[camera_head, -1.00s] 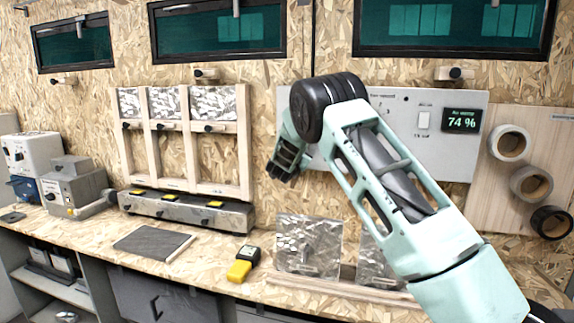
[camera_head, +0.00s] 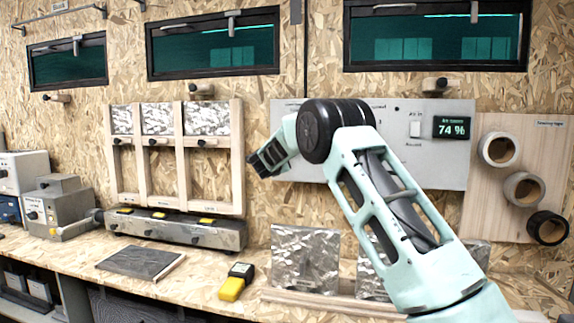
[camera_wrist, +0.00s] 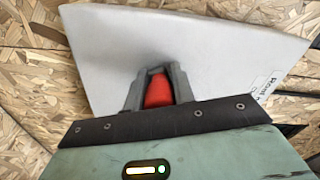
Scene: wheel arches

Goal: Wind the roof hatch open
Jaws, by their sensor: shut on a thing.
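My gripper (camera_head: 264,163) is at the left edge of a pale grey control panel (camera_head: 440,168) on the chipboard wall. In the wrist view the fingers of my gripper (camera_wrist: 157,78) are shut on a red knob or handle (camera_wrist: 158,93) in front of the same panel (camera_wrist: 225,45). A label at the panel's right edge is only partly readable. In the head view a small display (camera_head: 453,128) on the panel reads 74 %. No roof hatch is in view.
Three dark-framed windows (camera_head: 212,45) line the wall above. A wooden frame (camera_head: 182,172) stands left of my gripper. The workbench below holds a dark slab (camera_head: 140,262), a yellow-black device (camera_head: 235,283) and silvery sheets (camera_head: 305,255). Tape rolls (camera_head: 523,188) hang at the right.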

